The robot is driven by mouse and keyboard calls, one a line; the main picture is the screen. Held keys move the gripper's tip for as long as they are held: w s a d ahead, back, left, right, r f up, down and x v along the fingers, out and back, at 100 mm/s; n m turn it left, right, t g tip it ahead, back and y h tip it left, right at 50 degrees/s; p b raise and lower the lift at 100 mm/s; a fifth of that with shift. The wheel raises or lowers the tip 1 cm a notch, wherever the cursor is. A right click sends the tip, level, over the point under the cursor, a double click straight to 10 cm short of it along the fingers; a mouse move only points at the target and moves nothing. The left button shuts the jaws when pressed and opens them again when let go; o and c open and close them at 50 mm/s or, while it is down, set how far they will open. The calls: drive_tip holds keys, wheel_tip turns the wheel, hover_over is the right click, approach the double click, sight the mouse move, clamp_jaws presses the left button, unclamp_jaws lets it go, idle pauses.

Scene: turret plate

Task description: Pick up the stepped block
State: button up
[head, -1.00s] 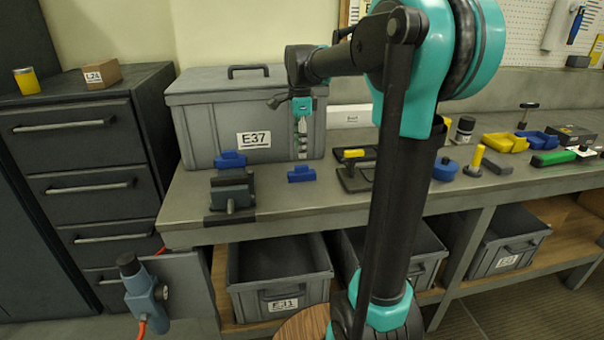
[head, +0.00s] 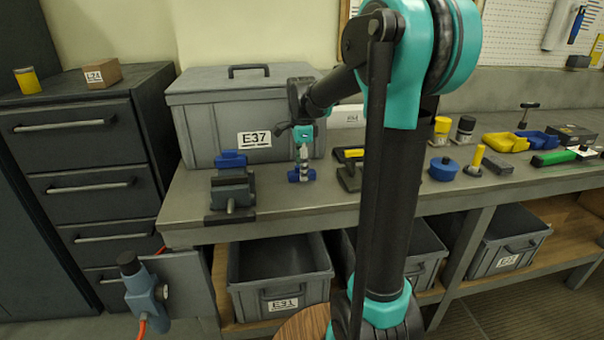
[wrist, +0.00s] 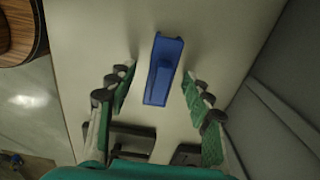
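The blue stepped block (head: 293,176) lies on the workbench, partly hidden behind my gripper (head: 302,164) in the head view. In the wrist view the block (wrist: 164,82) shows a raised part on a longer base. My gripper (wrist: 158,88) is open, with one green-padded finger on each side of the block. The fingers look apart from the block; how far above the bench they are is hard to tell.
A vise (head: 232,190) with another blue piece (head: 231,159) stands to the left. A dark fixture with a yellow handle (head: 352,153) is close on the right. The grey case E37 (head: 200,135) stands behind.

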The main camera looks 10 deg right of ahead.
clamp_jaws()
drive_tip(key=shift+r, duration=0.2)
